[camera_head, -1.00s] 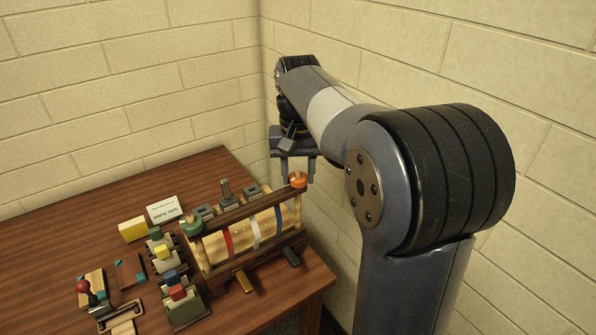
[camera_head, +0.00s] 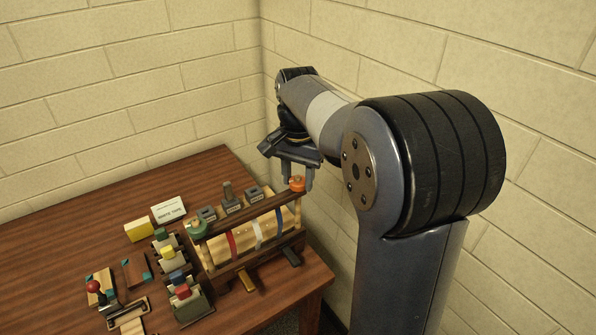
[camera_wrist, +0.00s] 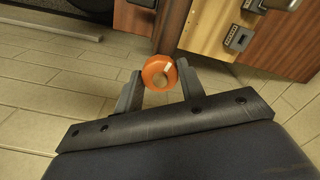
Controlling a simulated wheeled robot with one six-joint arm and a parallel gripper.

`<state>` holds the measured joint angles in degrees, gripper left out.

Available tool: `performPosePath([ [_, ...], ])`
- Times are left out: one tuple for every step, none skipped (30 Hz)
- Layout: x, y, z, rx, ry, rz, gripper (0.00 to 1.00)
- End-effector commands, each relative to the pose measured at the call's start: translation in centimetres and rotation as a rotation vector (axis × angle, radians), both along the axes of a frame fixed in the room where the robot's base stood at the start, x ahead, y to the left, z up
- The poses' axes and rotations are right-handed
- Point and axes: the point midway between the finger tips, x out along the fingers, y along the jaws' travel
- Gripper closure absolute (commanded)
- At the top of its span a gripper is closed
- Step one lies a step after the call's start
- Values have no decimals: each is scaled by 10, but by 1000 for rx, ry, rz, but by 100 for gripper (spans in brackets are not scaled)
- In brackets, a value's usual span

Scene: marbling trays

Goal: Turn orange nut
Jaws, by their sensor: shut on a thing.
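The orange nut (camera_head: 297,184) sits at the right end of the dark wooden bar (camera_head: 250,213) on top of the press frame. My gripper (camera_head: 296,183) comes down from above, with one finger on each side of the nut. In the wrist view my gripper (camera_wrist: 160,82) is shut on the nut, which lies between the fingertips. A green nut (camera_head: 197,228) sits at the bar's left end.
The press stands at the right end of the brown table (camera_head: 120,185), near the brick wall. Red, white and blue bands (camera_head: 256,232) cross its pale board. Small blocks, a yellow block (camera_head: 139,231) and a white labelled card (camera_head: 168,210) lie to the left. The table's back left is clear.

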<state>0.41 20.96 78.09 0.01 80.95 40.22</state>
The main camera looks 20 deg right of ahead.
Motion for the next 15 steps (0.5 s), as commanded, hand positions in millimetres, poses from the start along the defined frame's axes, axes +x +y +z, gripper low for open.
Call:
performPosePath([
  [0, 0, 1, -1, -2, -21, 85],
  [0, 0, 1, 0, -1, -35, 85],
  [0, 0, 1, -1, -1, -49, 85],
  [0, 0, 1, -1, -1, -60, 85],
  [0, 0, 1, -1, -1, -69, 85],
  [0, 0, 1, -1, -1, -79, 85],
  [0, 0, 0, -1, -1, -86, 85],
  [0, 0, 0, -1, -1, -92, 85],
  [0, 0, 0, -1, -1, -98, 85],
  [0, 0, 0, -1, -1, -101, 85],
  [0, 0, 0, -1, -1, -104, 85],
  [0, 0, 0, -1, -1, -106, 85],
  [0, 0, 0, -1, -1, -108, 85],
  [0, 0, 0, -1, -1, -109, 85],
  [0, 0, 0, -1, -1, -109, 85],
])
